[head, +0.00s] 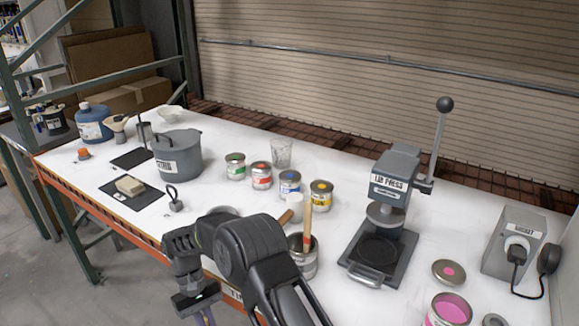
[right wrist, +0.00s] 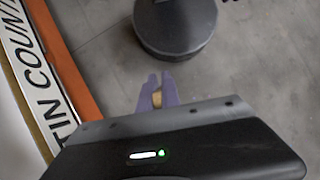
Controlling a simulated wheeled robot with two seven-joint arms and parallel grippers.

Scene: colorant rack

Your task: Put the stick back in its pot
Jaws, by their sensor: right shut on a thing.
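My right gripper (head: 206,318) hangs past the table's front edge, over the floor, at the bottom of the head view. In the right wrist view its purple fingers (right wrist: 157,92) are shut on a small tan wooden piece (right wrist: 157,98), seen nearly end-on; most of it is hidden. On the table, an open metal pot (head: 302,262) stands right of my right arm, partly hidden by it. A wooden stick (head: 308,218) with a red band stands upright in that pot. My left gripper is not in view.
Several labelled paint tins (head: 261,177) stand behind the pot. A lid press (head: 387,205) is to its right, with an open pink tin (head: 447,312) nearer the front. A grey lidded pot (head: 178,158) stands left. The orange table edge (right wrist: 72,65) lies beside my right gripper.

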